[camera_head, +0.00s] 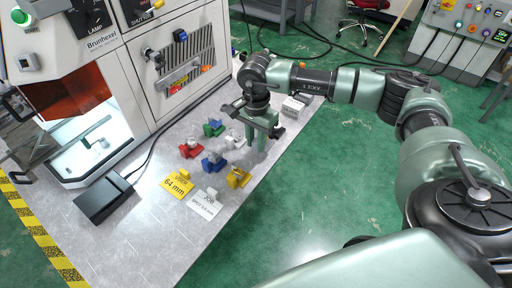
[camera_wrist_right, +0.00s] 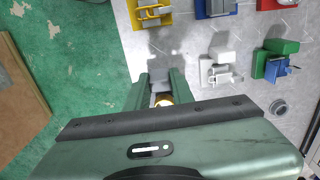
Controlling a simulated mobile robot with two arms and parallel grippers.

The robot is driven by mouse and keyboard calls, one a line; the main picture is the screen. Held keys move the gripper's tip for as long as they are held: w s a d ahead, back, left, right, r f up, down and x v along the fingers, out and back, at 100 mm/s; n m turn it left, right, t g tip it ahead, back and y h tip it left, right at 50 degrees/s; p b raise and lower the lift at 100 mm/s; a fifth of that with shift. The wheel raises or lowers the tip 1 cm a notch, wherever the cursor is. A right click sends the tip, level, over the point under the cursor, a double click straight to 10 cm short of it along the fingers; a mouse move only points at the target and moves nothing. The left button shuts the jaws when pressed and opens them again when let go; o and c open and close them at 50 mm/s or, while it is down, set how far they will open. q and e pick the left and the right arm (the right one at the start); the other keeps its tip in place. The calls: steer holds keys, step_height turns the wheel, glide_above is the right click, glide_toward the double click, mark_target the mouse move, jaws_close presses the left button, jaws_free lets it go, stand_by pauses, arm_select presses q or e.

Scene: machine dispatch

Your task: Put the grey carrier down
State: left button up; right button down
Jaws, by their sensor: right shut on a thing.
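My right gripper (camera_head: 256,142) points down near the table's right edge, fingers shut on a small grey piece, which I take as the grey carrier (camera_wrist_right: 159,86). In the right wrist view it shows between the two green fingers (camera_wrist_right: 158,88), with a gold-coloured round part by it. Most of it is hidden by the fingers and the gripper body. I cannot tell whether it touches the table. A pale grey-white carrier (camera_head: 234,141) stands just left of the gripper; it also shows in the right wrist view (camera_wrist_right: 219,68). My left gripper is not in view.
Green (camera_head: 213,128), red (camera_head: 190,149), blue (camera_head: 213,161) and yellow (camera_head: 238,178) carriers stand on the grey table (camera_head: 150,235). The machine (camera_head: 130,60) stands left.

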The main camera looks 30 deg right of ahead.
mark_target(256, 152)
step_height(256, 152, down, 4)
steer(key=shift+r, duration=0.25)
steer(key=shift+f, duration=0.15)
steer(key=c, duration=1.2)
jaws_free()
steer(key=shift+r, duration=0.6)
step_height(256, 152, up, 11)
steer(key=shift+r+b, duration=0.1)
steer(key=shift+b, duration=0.9)
